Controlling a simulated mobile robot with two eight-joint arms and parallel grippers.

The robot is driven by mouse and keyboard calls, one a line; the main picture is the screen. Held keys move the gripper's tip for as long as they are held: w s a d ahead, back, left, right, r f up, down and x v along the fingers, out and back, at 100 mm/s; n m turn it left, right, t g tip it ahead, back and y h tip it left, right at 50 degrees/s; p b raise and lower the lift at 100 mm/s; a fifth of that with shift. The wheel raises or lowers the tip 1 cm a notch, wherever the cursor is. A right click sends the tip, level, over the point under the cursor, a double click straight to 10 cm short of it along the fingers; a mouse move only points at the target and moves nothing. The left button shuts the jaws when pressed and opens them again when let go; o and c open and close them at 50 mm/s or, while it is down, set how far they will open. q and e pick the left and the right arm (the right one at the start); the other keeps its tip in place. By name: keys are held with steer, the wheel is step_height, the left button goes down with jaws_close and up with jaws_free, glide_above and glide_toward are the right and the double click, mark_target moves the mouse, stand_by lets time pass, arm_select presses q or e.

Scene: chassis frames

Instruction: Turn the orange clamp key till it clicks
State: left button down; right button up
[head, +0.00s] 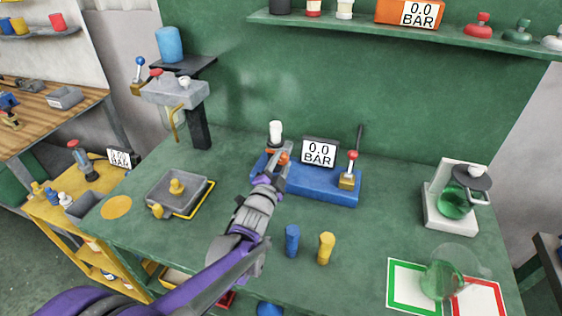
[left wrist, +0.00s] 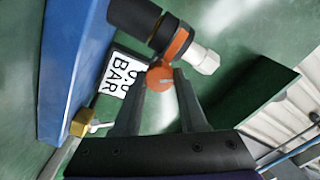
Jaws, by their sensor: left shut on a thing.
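The orange clamp key (head: 281,158) sits at the left end of a blue base (head: 318,184) on the green bench. In the left wrist view the orange key (left wrist: 160,76) has a round end between my fingertips and an orange band around a dark cylinder (left wrist: 135,18) with a white end (left wrist: 205,60). My left gripper (head: 272,173) is at the key, and in the wrist view the gripper (left wrist: 160,90) is shut on its round end. A display (head: 319,152) on the base reads 0.0 BAR. My right gripper is not in view.
A red-knobbed lever (head: 351,165) stands at the base's right end. Blue (head: 292,240) and yellow (head: 326,247) cylinders stand in front. A grey tray (head: 163,203) is left; a coffee-maker-like stand (head: 434,212) and a glass jug (head: 447,275) are right.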

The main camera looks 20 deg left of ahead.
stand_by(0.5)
arm_select(q)
steer(key=shift+c, duration=2.2)
jaws_free()
steer(key=s, duration=1.1)
steer(key=shift+a, duration=0.2)
steer(key=shift+w, duration=0.1)
